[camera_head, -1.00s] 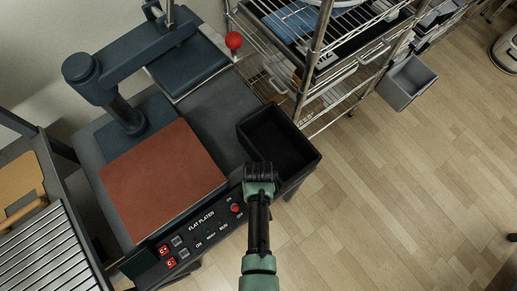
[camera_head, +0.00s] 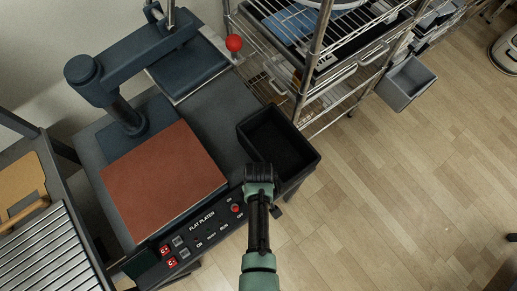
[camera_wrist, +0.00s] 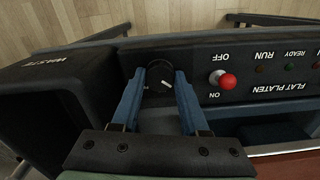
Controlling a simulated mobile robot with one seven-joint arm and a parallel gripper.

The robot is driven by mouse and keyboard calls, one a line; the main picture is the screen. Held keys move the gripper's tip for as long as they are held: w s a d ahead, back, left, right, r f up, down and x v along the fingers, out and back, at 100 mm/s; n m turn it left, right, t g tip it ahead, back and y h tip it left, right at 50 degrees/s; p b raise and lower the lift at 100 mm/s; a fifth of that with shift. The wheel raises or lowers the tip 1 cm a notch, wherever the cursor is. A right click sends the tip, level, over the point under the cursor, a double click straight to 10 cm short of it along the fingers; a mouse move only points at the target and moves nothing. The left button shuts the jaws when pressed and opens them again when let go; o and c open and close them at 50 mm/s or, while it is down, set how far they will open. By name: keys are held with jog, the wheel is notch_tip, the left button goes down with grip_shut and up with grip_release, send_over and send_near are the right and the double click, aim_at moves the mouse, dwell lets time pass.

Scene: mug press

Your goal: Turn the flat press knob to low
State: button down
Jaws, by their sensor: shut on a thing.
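The flat press knob (camera_wrist: 158,76) is a round black dial with a short white pointer mark, on the dark control panel in the wrist view. My gripper (camera_wrist: 160,82) is shut on it, one blue finger on each side. The pointer lies slanted between the fingers; no low or high label is readable beside it. In the head view my wrist covers the knob at the right end of the FLAT PLATEN panel (camera_head: 202,221).
A red-tipped toggle switch (camera_wrist: 228,82) between OFF and ON stands beside the right finger in the wrist view. A black waste bin (camera_head: 312,160) adjoins the panel. The reddish-brown platen (camera_head: 165,180) lies behind the panel. A wire rack (camera_head: 315,60) stands at the back.

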jog(key=shift+c, duration=2.1)
grip_release()
jog(key=shift+r, duration=0.1)
notch_tip(320, 180, up, 13)
jog(key=p, duration=0.1)
